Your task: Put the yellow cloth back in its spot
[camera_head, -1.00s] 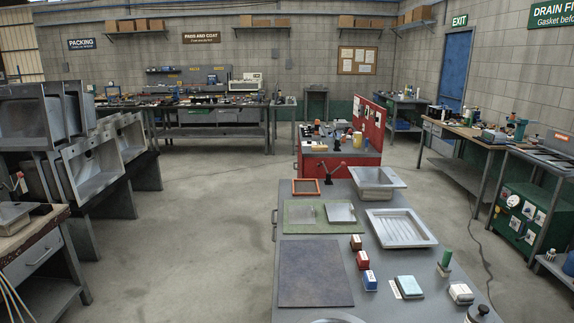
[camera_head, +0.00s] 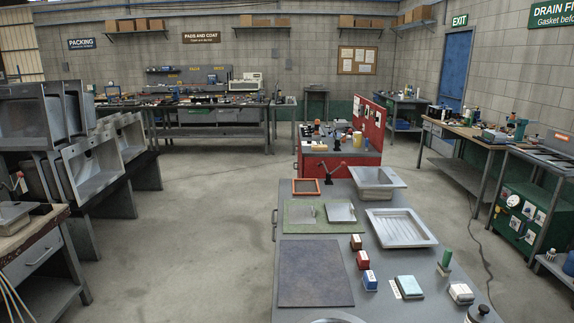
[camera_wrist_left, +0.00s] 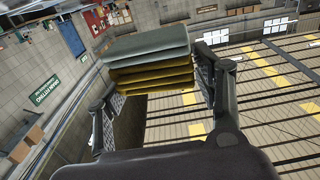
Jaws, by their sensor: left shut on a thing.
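The yellow cloth (camera_wrist_left: 150,80) is in the left wrist view, folded into a thick stack of layers. Its side layers are dark yellow and its upper layers look greyish green. My left gripper (camera_wrist_left: 162,70) has a finger on each side of the stack and is shut on it. The wrist view is tilted, with walls and roof behind the cloth, and no surface shows under it. Neither gripper shows in the head view, and my right gripper is in no view. I cannot tell which place is the cloth's spot.
The grey bench (camera_head: 385,262) holds a blue-grey mat (camera_head: 315,273), a green mat (camera_head: 300,229) with metal plates, a ribbed tray (camera_head: 401,228), a steel basin (camera_head: 376,183), small boxes and a pale teal pad (camera_head: 409,287). A red-panelled bench (camera_head: 372,125) stands behind.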

